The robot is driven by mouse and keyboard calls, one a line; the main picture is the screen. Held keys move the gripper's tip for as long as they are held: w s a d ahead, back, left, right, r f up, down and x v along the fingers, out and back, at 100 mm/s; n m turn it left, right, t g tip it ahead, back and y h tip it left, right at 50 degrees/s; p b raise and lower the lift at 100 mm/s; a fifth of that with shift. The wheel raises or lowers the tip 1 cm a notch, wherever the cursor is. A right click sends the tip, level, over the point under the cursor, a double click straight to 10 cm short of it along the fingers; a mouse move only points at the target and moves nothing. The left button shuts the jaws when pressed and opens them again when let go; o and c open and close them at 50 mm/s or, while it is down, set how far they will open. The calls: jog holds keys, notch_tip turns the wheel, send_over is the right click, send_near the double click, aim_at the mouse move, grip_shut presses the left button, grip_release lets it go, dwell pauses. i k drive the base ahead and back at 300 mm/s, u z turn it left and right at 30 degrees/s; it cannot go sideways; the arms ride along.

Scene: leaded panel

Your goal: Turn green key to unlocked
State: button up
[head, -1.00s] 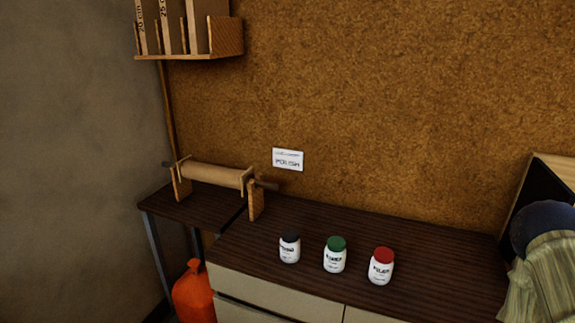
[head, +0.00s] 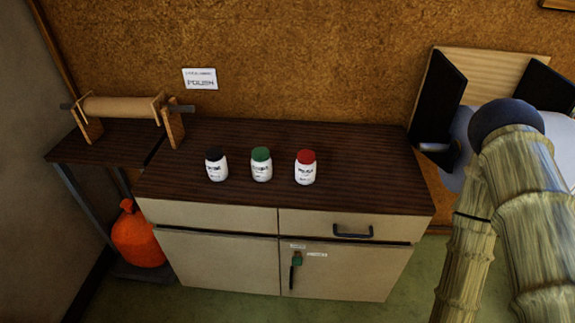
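A small green key (head: 297,258) sits on the right cabinet door (head: 345,272), near the door's upper left corner. A dark vertical handle (head: 292,278) hangs just below it. Small white labels (head: 316,254) are beside and above the key; their text is too small to read, and I cannot tell which way the key is turned. My arm shows at the right of the head view, well to the right of the key. My gripper is not in view.
White jars with black (head: 216,163), green (head: 261,164) and red (head: 305,167) lids stand on the dark countertop (head: 365,180). A drawer handle (head: 352,233) juts out above the door. An orange container (head: 137,236) stands at left. The green floor in front is clear.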

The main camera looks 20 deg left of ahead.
aim_at(297, 261)
jog(key=z, duration=0.85)
jog(key=k, duration=0.85)
jog(key=u, duration=1.2)
